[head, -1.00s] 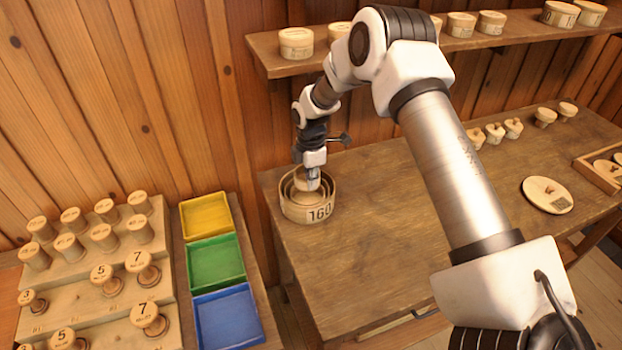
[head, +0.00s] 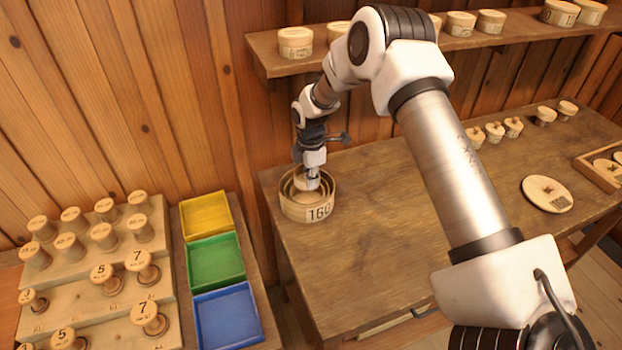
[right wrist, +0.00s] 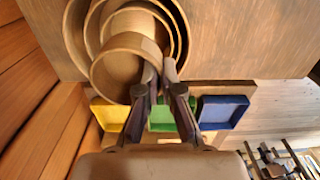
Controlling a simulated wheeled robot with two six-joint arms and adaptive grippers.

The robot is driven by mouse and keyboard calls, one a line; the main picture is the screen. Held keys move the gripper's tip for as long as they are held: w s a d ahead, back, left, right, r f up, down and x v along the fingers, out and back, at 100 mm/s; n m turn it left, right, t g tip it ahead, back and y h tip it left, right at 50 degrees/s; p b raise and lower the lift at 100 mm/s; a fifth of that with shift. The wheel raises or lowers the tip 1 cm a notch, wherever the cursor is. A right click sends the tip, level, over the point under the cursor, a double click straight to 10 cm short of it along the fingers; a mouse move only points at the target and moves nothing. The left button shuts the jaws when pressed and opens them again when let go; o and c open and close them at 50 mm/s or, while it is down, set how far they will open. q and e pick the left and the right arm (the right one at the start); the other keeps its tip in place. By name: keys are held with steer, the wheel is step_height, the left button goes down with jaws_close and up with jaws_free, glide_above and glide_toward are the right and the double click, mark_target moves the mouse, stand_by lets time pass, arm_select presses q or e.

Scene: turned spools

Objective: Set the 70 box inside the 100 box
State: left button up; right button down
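An open round wooden box marked 160 (head: 294,211) stands at the far left corner of the table, with smaller round boxes nested in it. The innermost nested ring, which fits the 100 box (right wrist: 136,20), shows in the right wrist view; its number is not readable. My right gripper (head: 311,184) reaches down at the nest. In the right wrist view its fingers (right wrist: 159,74) straddle the wall of a small open round box, apparently the 70 box (right wrist: 115,70). That box overlaps the nested rings; I cannot tell how deep it sits. My left gripper is out of view.
Yellow (head: 206,215), green (head: 216,262) and blue (head: 228,316) trays lie left of the table, beside a stepped rack (head: 90,272) of spools. A wall shelf (head: 400,52) with round boxes hangs behind. The table's middle (head: 380,240) is clear.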

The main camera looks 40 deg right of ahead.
steer(key=shift+f+b, duration=0.55)
steer(key=shift+f, duration=0.55)
steer(key=shift+f, duration=0.1)
steer(key=shift+f+b, duration=0.6)
steer(key=shift+f, duration=0.2)
steer(key=shift+f, duration=0.2)
steer(key=c, duration=0.8)
jaws_free()
steer(key=shift+c, duration=0.2)
steer(key=shift+r, duration=0.1)
steer(key=shift+r+p, duration=0.5)
steer(key=shift+r, duration=0.2)
